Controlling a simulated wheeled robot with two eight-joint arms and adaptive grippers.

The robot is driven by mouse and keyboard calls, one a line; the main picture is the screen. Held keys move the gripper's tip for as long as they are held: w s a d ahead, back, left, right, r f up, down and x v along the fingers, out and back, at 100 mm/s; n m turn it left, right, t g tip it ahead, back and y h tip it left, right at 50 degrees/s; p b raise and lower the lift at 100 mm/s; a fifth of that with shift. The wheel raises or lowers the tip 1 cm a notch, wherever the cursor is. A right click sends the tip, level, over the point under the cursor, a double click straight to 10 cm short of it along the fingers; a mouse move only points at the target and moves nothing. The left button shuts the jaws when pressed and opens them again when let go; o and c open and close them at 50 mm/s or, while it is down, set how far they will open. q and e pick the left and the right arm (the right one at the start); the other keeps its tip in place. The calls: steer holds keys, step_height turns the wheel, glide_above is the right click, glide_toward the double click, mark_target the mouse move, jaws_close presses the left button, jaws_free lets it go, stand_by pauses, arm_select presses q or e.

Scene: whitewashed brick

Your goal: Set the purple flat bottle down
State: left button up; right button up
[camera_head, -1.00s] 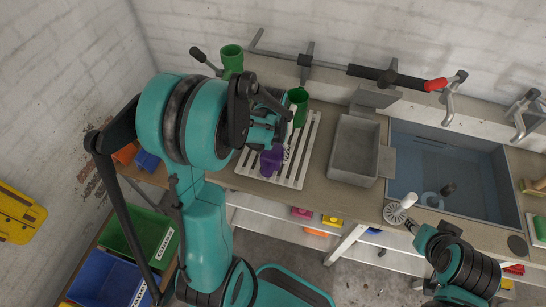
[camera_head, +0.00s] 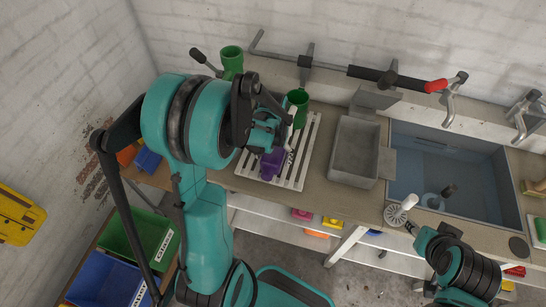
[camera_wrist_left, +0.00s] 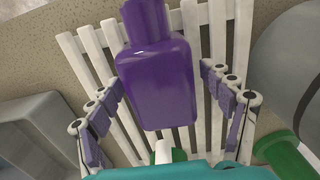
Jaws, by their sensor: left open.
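The purple flat bottle (camera_head: 271,164) is at the white slatted rack (camera_head: 296,176) on the counter. In the left wrist view the bottle (camera_wrist_left: 157,80) shows large, its neck toward the top edge, with the rack's slats behind it. I cannot tell for certain whether its base rests on the slats. My left gripper (camera_head: 272,140) is over the rack, partly hidden by its own arm. In the left wrist view its jaws (camera_wrist_left: 158,85) are open, one finger on each side of the bottle with gaps between. My right arm is at the lower right; its fingers are not clear.
A grey basin (camera_head: 354,150) and a blue-grey sink (camera_head: 455,170) lie to the right.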

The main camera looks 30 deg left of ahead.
arm_select(q)
step_height(320, 180, up, 12)
steer(key=p, duration=0.2)
steer(key=shift+s+d+f+p, duration=0.1)
steer(key=shift+p, duration=0.2)
steer(key=s+d+r+m+t, duration=0.2)
steer(key=s+d+r+t, duration=0.4)
steer(key=s+d, duration=0.3)
steer(key=shift+d+r+m+t, duration=0.3)
steer(key=shift+d+t, duration=0.1)
steer(key=shift+t, duration=0.2)
steer(key=shift+f, duration=0.15)
step_height(320, 180, down, 12)
steer(key=b, duration=1.1)
steer(key=shift+r+b, duration=0.25)
steer(key=shift+b, duration=0.1)
steer(key=shift+s, duration=0.1)
